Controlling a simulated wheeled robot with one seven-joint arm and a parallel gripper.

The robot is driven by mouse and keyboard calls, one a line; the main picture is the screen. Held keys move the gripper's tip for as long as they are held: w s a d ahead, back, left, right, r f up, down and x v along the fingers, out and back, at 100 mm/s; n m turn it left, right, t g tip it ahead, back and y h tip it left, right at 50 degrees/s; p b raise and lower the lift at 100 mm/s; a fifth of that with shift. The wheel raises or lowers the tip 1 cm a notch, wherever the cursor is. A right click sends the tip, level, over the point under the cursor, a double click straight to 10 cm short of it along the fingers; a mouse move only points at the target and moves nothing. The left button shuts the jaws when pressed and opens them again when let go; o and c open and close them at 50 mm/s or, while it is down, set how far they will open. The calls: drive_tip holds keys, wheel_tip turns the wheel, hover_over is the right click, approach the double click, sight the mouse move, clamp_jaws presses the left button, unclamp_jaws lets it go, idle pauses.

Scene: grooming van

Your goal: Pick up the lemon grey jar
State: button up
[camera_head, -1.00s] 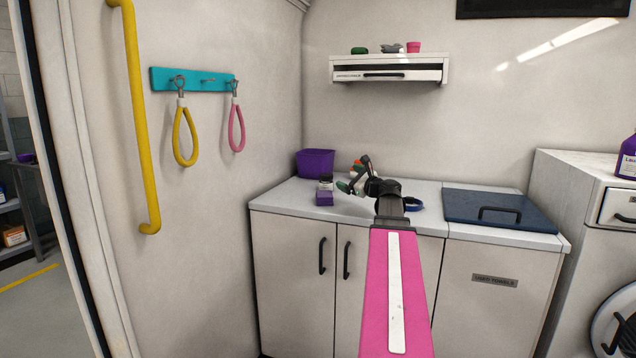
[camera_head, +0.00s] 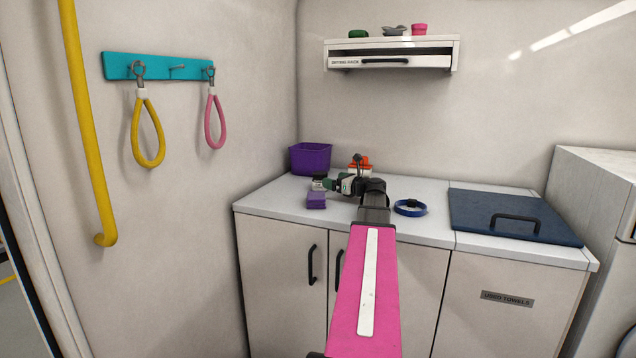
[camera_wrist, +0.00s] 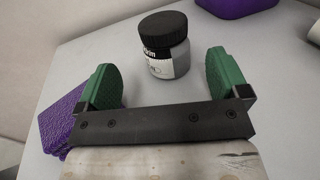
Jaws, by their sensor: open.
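A grey jar (camera_wrist: 178,60) with a black lid and a white label stands upright on the counter in the wrist view. It is ahead of and between the green fingertips of my gripper (camera_wrist: 164,82), which is open and empty. The label's words are only partly readable. In the head view the jar (camera_head: 318,183) is small and partly hidden by my gripper (camera_head: 332,184), which reaches toward it from the right, just above the counter.
A purple bin (camera_head: 311,158) stands behind. An orange-topped item (camera_head: 361,163) and a blue collar (camera_head: 410,208) are to the right. The wall is at left.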

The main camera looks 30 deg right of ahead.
sight(326, 176)
drive_tip(key=x, duration=0.8)
drive_tip(key=shift+w+d+r, duration=0.15)
drive_tip(key=shift+d+r, duration=0.05)
drive_tip(key=c, duration=1.1)
